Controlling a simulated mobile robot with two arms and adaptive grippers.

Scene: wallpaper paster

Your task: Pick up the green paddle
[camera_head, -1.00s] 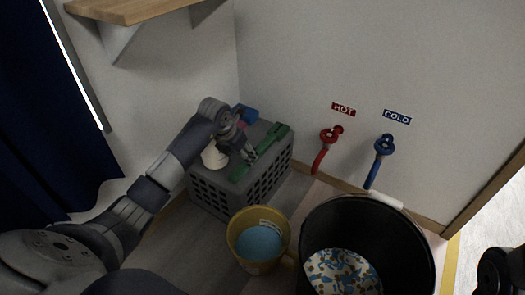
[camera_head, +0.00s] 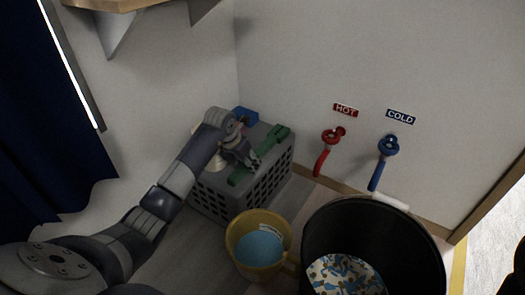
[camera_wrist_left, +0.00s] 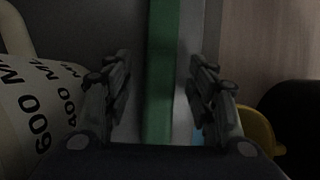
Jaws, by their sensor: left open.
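The green paddle (camera_head: 262,153) lies on top of the grey crate (camera_head: 262,188), slanting from lower left to upper right. My left gripper (camera_head: 250,162) is at the paddle's left side in the head view, above the crate. In the left wrist view the green paddle (camera_wrist_left: 162,70) runs between the two open fingers of my left gripper (camera_wrist_left: 160,90), with gaps on both sides. The fingers do not appear to touch it. My right gripper cannot be made out; only a dark part of my own shows at the right edge of the head view.
A white measuring jug (camera_wrist_left: 40,100) stands close beside the left finger. A yellow bucket (camera_head: 234,250) with blue contents and a large black bucket (camera_head: 420,240) stand in front of the crate. Red (camera_head: 326,150) and blue (camera_head: 382,160) taps hang on the wall. A blue item (camera_head: 245,115) lies at the crate's back.

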